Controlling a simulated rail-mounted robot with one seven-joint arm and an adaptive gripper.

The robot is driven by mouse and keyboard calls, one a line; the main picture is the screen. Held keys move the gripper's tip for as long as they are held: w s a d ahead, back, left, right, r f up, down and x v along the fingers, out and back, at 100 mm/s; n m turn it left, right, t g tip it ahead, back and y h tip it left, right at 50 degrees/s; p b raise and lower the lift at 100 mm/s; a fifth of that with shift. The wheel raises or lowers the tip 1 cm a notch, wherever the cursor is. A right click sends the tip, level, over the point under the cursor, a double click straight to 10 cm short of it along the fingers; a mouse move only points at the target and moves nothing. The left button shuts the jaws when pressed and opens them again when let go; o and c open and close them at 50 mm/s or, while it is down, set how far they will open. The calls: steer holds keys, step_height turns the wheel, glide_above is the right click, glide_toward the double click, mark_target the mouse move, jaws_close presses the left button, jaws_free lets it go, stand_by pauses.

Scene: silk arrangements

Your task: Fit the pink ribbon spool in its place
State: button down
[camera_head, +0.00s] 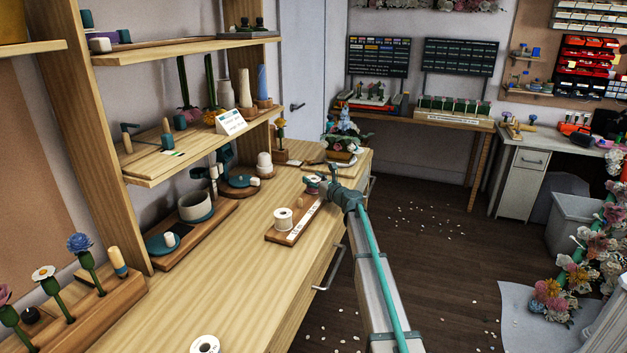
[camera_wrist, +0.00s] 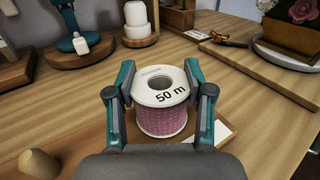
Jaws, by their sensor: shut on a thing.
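The pink ribbon spool (camera_wrist: 162,118) has white flanges, a dark centre hole and "50 m" on its top. It is upright between both fingers of my gripper (camera_wrist: 160,100), which is shut on its sides. In the head view the spool (camera_head: 312,184) is at the far end of a wooden board (camera_head: 272,235), with my gripper (camera_head: 325,187) at its right. The board (camera_wrist: 75,150) lies below it in the wrist view; I cannot tell whether the spool touches it. A short wooden peg (camera_head: 300,203) stands bare on the board, also seen in the wrist view (camera_wrist: 40,164).
A white spool (camera_head: 283,219) stands at the board's near end, beside a white label strip (camera_head: 304,222). Another white spool (camera_head: 205,344) is at the near table edge. Wooden stands and a shelf (camera_head: 200,150) line the left.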

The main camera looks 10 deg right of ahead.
steer(key=shift+f, duration=0.15)
steer(key=shift+c, duration=0.2)
jaws_free()
steer(key=shift+s, duration=0.1)
stand_by(0.8)
steer(key=shift+v, duration=3.4)
steer(key=shift+d, duration=0.1)
